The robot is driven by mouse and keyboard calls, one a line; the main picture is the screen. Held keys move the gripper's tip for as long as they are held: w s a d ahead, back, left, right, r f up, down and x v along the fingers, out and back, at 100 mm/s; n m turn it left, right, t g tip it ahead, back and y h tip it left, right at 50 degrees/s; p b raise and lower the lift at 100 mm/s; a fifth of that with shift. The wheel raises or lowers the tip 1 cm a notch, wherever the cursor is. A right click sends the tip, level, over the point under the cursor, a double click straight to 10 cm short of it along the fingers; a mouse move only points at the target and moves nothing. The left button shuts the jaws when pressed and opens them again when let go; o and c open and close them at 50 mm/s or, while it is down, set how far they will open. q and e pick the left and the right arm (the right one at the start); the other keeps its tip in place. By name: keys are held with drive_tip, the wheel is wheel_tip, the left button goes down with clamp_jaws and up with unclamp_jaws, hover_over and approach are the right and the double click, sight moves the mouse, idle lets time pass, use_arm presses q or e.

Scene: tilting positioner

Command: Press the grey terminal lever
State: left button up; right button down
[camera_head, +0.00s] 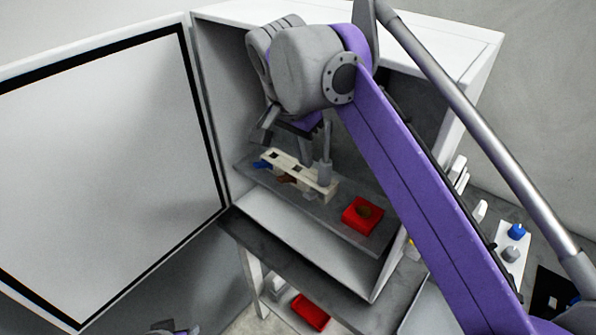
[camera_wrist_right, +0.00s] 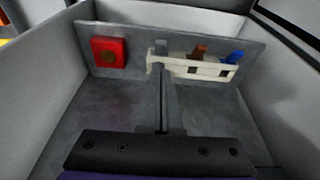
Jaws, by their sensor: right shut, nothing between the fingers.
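A cream terminal block (camera_head: 290,170) stands on a grey plate inside the open cabinet. It has a blue lever (camera_head: 262,164), a brown lever (camera_head: 285,179) and a grey lever (camera_head: 310,193). In the right wrist view the grey lever (camera_wrist_right: 161,47) sticks up at the block's left end, by the fingertips. My right gripper (camera_head: 324,180) is shut and empty, its fingers (camera_wrist_right: 158,72) at the grey lever's end of the block. I cannot tell whether they touch it. Part of my left gripper (camera_head: 167,329) shows at the bottom edge; its fingers are unclear.
The cabinet door (camera_head: 110,150) stands open at the left. A red bin (camera_head: 310,312) lies lower down.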

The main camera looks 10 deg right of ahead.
sight(313, 193)
use_arm(q)
drive_tip(key=shift+s, duration=0.2)
use_arm(e)
drive_tip(key=shift+s+a+r, duration=0.1)
drive_tip(key=shift+s+r, duration=0.05)
drive_tip(key=shift+r, duration=0.15)
drive_tip(key=b+x, duration=0.1)
drive_tip(key=x, duration=0.9)
use_arm(q)
drive_tip(key=shift+s+f, duration=0.3)
drive_tip(key=shift+f, duration=0.45)
